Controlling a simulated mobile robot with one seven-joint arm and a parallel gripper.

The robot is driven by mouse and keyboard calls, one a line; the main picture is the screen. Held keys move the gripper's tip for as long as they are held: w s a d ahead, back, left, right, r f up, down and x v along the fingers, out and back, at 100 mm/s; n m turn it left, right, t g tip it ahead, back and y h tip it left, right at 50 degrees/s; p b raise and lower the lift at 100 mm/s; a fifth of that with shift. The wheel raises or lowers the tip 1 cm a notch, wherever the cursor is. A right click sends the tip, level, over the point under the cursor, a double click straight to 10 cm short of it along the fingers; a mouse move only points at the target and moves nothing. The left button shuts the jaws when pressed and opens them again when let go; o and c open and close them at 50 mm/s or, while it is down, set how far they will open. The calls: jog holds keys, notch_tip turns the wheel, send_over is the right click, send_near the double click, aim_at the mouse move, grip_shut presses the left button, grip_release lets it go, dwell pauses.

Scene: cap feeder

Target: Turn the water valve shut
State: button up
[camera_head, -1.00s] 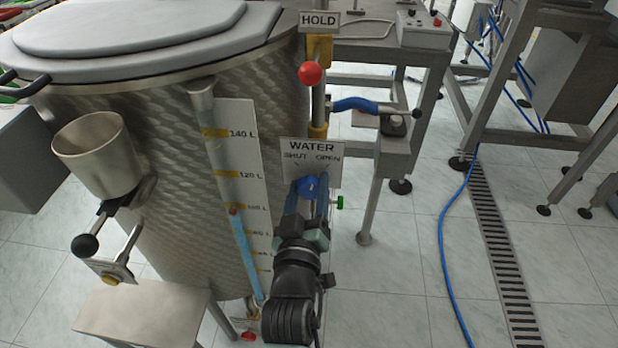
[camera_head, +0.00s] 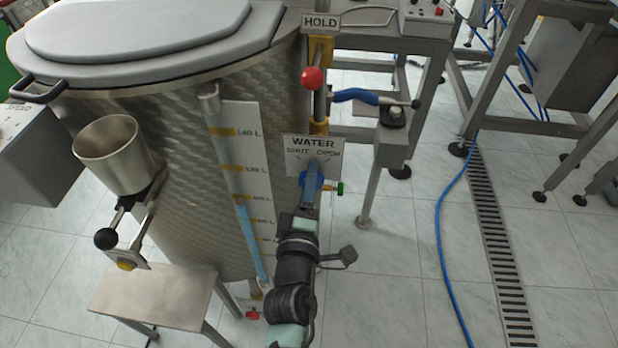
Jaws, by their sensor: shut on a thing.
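My gripper (camera_head: 311,182) reaches up from below and is shut on the water valve. I see the gripper nearly edge-on, with one finger in front. It hides much of the valve, so I cannot tell which way its handle points.
The steel tank (camera_head: 185,150) fills the left. Its sight tube (camera_head: 250,242) shows blue liquid near the 100 L mark. A red-knobbed lever (camera_head: 313,79), a blue-handled lever (camera_head: 356,97) and a small green knob (camera_head: 340,188) are close by. A blue hose (camera_head: 441,240) crosses open floor at right.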

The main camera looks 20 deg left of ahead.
jog(key=shift+f+n, duration=0.1)
jog(key=shift+n, duration=0.9)
jog(key=o, duration=1.4)
jog(key=v, duration=1.3)
